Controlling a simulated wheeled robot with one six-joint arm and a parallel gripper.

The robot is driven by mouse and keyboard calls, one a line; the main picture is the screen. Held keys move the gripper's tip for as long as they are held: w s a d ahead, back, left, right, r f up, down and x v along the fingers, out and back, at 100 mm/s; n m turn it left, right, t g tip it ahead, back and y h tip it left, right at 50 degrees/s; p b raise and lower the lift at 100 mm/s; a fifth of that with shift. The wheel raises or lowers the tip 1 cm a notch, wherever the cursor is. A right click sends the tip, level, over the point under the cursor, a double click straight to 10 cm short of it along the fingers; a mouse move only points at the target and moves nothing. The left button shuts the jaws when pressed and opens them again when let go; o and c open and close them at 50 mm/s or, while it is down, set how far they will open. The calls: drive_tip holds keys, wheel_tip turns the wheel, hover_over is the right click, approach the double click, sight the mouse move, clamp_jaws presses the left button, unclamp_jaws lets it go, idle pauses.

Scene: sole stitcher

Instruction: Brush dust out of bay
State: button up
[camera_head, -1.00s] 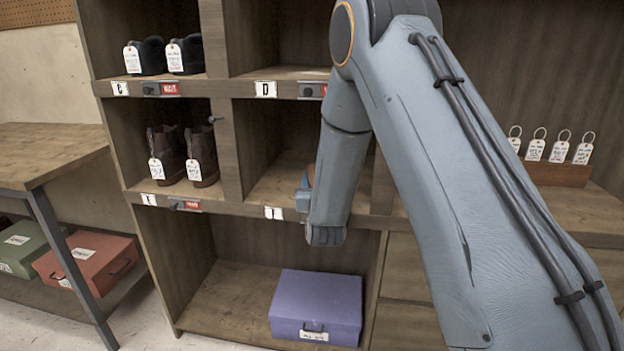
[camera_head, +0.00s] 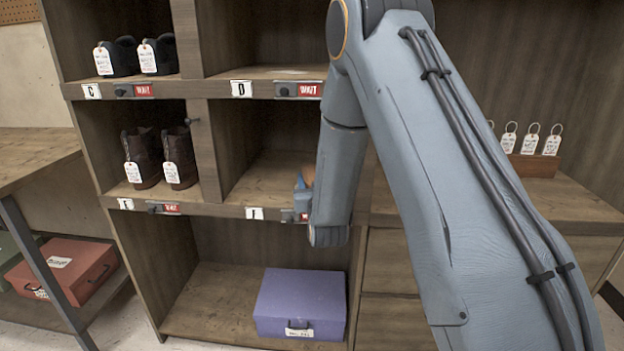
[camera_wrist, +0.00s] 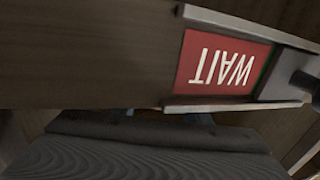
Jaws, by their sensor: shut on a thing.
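My gripper (camera_head: 302,186) shows only in part in the head view, small and blue-grey beside my forearm, at the front of the middle-row bay (camera_head: 262,183) under the D label. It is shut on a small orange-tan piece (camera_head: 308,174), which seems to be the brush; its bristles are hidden. The bay's wooden floor shows on the left; my arm covers its right side. I cannot make out dust there. In the wrist view a red WAIT plate (camera_wrist: 222,64) appears upside down on a wooden shelf edge, above a dark ridged surface (camera_wrist: 140,155) I cannot identify.
Tagged dark shoes (camera_head: 133,57) and brown boots (camera_head: 158,158) stand in the bays to the left. A purple box (camera_head: 301,302) sits in the bottom bay. A rack of ringed tags (camera_head: 533,165) stands at right. A table (camera_head: 35,150) is at far left.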

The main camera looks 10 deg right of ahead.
sight(272, 190)
drive_tip(key=shift+s+a+f, duration=0.15)
drive_tip(key=shift+s+a, duration=0.1)
drive_tip(key=shift+s, duration=0.3)
drive_tip(key=shift+w+a, duration=0.3)
drive_tip(key=shift+a, duration=0.55)
drive_tip(key=shift+w+a, duration=0.25)
drive_tip(key=shift+a, duration=0.6)
drive_tip(key=shift+w+a+r, duration=0.1)
drive_tip(key=shift+w+a, duration=0.15)
drive_tip(key=shift+a, duration=0.5)
drive_tip(key=shift+w+a+r, duration=0.1)
drive_tip(key=shift+w+a, duration=0.15)
drive_tip(key=shift+a, duration=0.45)
drive_tip(key=shift+w+a, duration=0.25)
drive_tip(key=shift+a, duration=0.5)
drive_tip(key=shift+w+a+f+b, duration=0.1)
drive_tip(key=shift+w+a+b, duration=0.2)
drive_tip(key=shift+a, duration=0.6)
drive_tip(key=shift+w+a+f+b, duration=0.15)
drive_tip(key=shift+w+a, duration=0.1)
drive_tip(key=shift+a, duration=0.6)
drive_tip(key=shift+r, duration=0.1)
drive_tip(key=shift+r+p, duration=1.85)
drive_tip(key=shift+r, duration=1.2)
